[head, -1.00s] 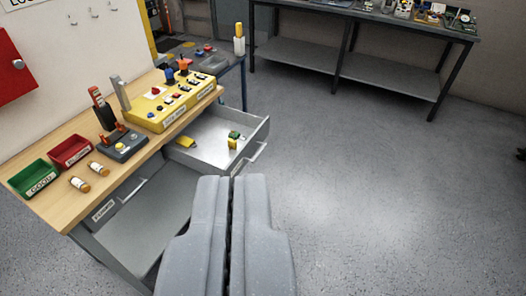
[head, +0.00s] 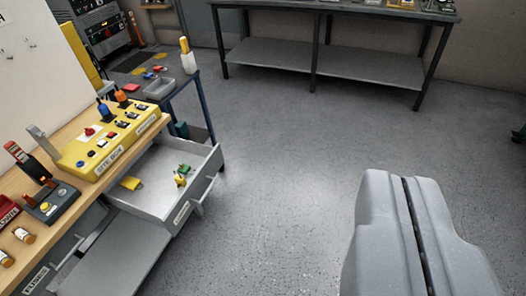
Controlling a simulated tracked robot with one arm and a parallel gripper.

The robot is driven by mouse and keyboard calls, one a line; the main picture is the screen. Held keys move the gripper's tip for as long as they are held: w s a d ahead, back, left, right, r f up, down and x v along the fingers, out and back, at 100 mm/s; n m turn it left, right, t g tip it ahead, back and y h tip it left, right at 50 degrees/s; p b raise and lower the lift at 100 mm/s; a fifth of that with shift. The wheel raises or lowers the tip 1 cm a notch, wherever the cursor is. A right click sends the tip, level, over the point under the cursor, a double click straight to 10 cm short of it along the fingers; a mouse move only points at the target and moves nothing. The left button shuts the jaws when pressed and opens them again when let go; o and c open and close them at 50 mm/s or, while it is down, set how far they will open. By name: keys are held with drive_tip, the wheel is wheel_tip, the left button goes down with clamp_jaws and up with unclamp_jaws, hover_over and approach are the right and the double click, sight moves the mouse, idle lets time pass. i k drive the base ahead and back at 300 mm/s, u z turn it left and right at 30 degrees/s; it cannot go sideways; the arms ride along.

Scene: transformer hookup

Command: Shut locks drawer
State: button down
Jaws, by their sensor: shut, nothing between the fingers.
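The locks drawer (head: 151,203) is a grey drawer pulled well out from under the wooden workbench (head: 16,257). Its front panel with a label and a bar handle (head: 204,197) faces right. Inside lie a yellow piece (head: 131,184) and a small green and yellow group of items (head: 182,175). My gripper (head: 404,178) is shut and empty at the lower right. It is over open floor, to the right of the drawer and apart from it.
A yellow control box (head: 108,139) stands on the workbench. Below is a second drawer front marked fuses (head: 36,280). A blue-legged stand (head: 205,130) is behind the open drawer. A long dark table (head: 330,65) stands at the back. The middle floor is clear.

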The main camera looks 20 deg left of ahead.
sight(160, 202)
drive_tip(key=u, duration=0.2)
drive_tip(key=i, duration=1.2)
drive_tip(key=u, duration=0.8)
